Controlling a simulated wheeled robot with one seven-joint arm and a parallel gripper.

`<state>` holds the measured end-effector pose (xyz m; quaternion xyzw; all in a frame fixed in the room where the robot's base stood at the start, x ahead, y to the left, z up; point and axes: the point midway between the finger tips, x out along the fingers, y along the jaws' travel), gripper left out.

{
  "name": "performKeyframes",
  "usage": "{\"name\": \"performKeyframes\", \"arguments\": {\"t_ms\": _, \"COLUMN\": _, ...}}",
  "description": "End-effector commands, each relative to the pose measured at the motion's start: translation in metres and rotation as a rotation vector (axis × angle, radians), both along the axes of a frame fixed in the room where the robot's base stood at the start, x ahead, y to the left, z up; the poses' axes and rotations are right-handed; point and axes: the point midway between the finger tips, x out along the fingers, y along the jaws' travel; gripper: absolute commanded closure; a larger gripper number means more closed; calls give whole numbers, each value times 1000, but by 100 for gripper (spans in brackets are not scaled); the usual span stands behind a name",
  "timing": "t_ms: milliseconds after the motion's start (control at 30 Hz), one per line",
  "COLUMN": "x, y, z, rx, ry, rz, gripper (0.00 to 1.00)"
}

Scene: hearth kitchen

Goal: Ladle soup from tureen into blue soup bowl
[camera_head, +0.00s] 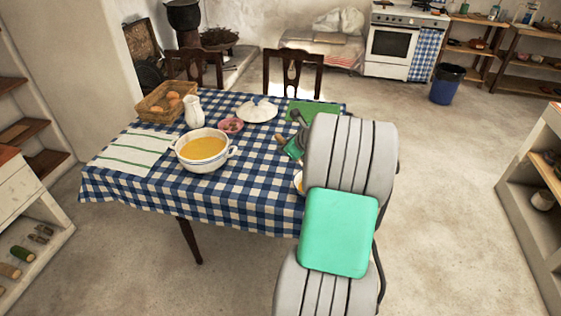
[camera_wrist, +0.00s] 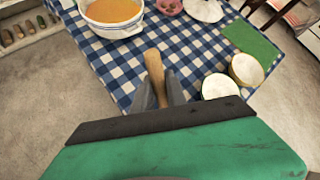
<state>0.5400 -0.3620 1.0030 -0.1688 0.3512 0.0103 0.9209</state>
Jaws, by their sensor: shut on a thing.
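The white tureen (camera_head: 203,162) of orange-yellow soup stands on the checked table, left of my arm. It also shows at the top of the wrist view (camera_wrist: 113,28). My gripper (camera_wrist: 160,90) is shut on a wooden handle (camera_wrist: 154,68) that points up in the wrist view. I cannot see a ladle bowl on it. In the head view my gripper (camera_head: 293,146) is partly hidden by my arm, right of the tureen. Two pale round bowls (camera_wrist: 220,87) (camera_wrist: 246,70) sit right of my gripper in the wrist view. I cannot tell a blue one.
A basket (camera_head: 160,106), white jug (camera_head: 193,111), pink dish (camera_head: 231,125), white lid (camera_head: 258,111) and green board (camera_head: 315,110) stand on the table. A striped cloth (camera_head: 130,150) lies left of the tureen. Chairs (camera_head: 292,70) stand behind.

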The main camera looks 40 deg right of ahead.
Motion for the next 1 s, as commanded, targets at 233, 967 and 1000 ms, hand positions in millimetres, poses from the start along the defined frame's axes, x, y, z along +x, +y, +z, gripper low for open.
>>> {"name": "performKeyframes", "arguments": {"t_ms": 233, "x": -31, "y": 1, "z": 7, "rx": -32, "ry": -235, "rz": -8, "gripper": 100}}
{"name": "performKeyframes", "arguments": {"t_ms": 967, "x": -87, "y": 11, "z": 67, "rx": -95, "ry": -705, "rz": 2, "gripper": 100}}
{"name": "performKeyframes", "arguments": {"t_ms": 1000, "x": -87, "y": 11, "z": 67, "rx": -95, "ry": -704, "rz": 1, "gripper": 100}}
